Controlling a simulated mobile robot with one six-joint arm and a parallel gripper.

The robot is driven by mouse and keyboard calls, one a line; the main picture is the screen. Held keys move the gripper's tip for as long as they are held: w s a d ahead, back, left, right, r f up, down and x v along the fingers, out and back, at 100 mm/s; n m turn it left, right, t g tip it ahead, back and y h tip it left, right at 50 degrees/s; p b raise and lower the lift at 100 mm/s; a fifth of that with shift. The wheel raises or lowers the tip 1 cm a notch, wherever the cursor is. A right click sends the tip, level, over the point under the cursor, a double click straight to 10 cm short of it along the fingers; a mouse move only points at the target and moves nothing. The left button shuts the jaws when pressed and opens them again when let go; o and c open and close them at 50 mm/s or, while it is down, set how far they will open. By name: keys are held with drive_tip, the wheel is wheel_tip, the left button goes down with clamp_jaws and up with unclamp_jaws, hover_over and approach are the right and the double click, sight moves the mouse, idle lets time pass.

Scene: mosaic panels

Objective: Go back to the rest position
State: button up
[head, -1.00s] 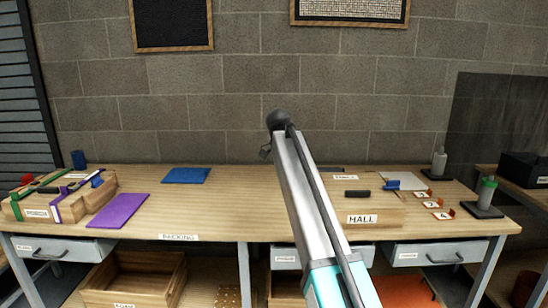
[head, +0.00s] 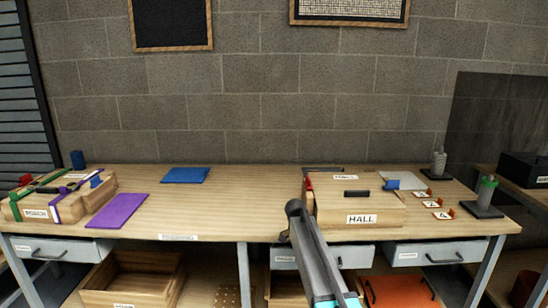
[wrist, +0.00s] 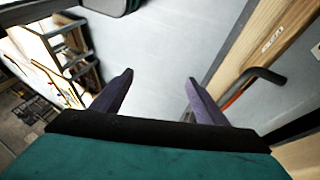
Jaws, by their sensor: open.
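My gripper (wrist: 160,84) shows in the wrist view with its two dark fingers apart and nothing between them. Beyond the fingers is a plain pale grey surface, with a dark bar handle to the right. In the head view my arm reaches up from the bottom edge in front of the bench, and its top bend is beside the left side of the wooden box labelled HALL (head: 361,218). I cannot make out the gripper itself in the head view.
The workbench (head: 230,215) carries a strapped wooden box (head: 38,205) at left, a purple panel (head: 118,211), a blue panel (head: 186,175) and several numbered tags at right. Drawers (head: 440,254) and a wooden crate (head: 133,280) are below. The bench middle is clear.

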drive_tip(key=s+d+f+n+g+y, duration=0.1)
drive_tip(key=s+d+f+n, duration=0.1)
drive_tip(key=s+f, duration=0.95)
drive_tip(key=s+d+f+n+g, duration=0.2)
drive_tip(key=s+f, duration=0.7)
drive_tip(key=f, duration=0.5)
drive_tip(key=s+a+f+n+y, duration=0.1)
drive_tip(key=s+f+n, duration=0.3)
drive_tip(key=s, duration=0.4)
drive_tip(key=s+a+f+n+t+y, duration=0.1)
drive_tip(key=s+f+n, duration=0.3)
drive_tip(key=s, duration=0.5)
drive_tip(key=s+a+f+n+y, duration=0.1)
drive_tip(key=s+f+n, duration=0.3)
drive_tip(key=s, duration=0.5)
drive_tip(key=shift+s+a+f+n+t+y, duration=0.15)
drive_tip(key=shift+a+f+n+t+y, duration=0.25)
drive_tip(key=shift+n, duration=0.2)
